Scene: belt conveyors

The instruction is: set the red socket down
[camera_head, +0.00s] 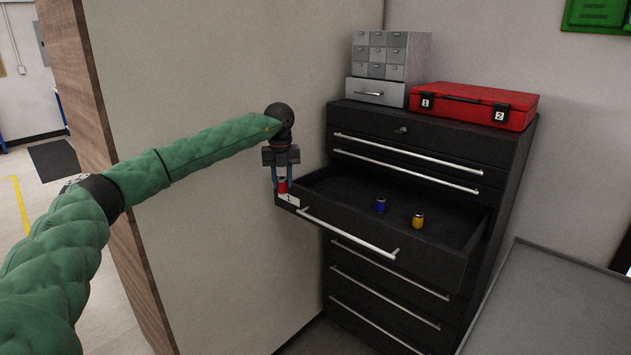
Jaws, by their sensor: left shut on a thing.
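My left gripper (282,183) comes in from the left and points down at the left front corner of the open drawer (345,232). It is shut on the red socket (283,185), which is upright between the fingers. The socket is close to a white label marked 1 (288,199) on the drawer's corner. I cannot tell whether the socket touches the drawer. A blue socket (380,205) and a yellow socket (418,220) stand apart on the drawer's floor. My right gripper is out of view.
The black cabinet (500,160) carries a red case (473,104) and a grey small-parts cabinet (391,58) on top. A pale panel (230,60) stands close along the drawer's left side. A grey surface (560,300) lies at the lower right. The drawer's middle has free room.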

